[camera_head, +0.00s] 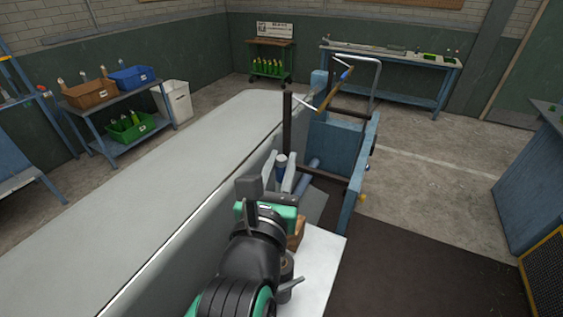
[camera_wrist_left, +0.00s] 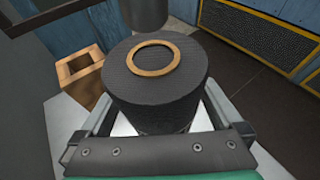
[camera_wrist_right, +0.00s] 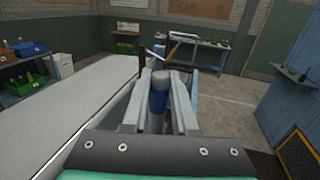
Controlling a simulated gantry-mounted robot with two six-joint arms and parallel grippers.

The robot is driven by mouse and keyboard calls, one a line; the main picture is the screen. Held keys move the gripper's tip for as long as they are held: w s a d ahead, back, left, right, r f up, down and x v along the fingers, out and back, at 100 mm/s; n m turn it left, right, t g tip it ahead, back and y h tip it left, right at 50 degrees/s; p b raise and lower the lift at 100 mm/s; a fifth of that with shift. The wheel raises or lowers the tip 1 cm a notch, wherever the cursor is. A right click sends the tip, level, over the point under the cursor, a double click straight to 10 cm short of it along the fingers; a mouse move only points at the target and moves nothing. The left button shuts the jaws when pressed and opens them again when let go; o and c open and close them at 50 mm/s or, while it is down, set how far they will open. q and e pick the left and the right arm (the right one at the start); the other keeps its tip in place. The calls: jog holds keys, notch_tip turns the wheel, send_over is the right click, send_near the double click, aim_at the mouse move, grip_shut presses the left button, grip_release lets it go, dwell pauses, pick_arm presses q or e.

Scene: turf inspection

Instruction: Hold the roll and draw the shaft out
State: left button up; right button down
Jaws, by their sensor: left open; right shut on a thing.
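In the left wrist view a dark roll (camera_wrist_left: 150,100) stands with a tan ring (camera_wrist_left: 156,58) on its upper end. My left gripper (camera_wrist_left: 155,125) is open, its fingers on either side of the roll's lower part; contact is unclear. In the head view the left gripper is mostly hidden behind my right arm. No shaft shows inside the ring.
A tan square block with a hollow (camera_wrist_left: 80,72) stands beside the roll on a white surface (camera_head: 325,255). A blue frame (camera_head: 340,145) and dark post (camera_head: 287,120) stand beyond the right gripper. A long grey bench (camera_head: 140,190) runs left; open floor lies right.

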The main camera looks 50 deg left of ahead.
pick_arm(q)
jog(key=v, duration=1.1)
jog(key=shift+s+r, duration=0.15)
jog(key=shift+s, duration=0.15)
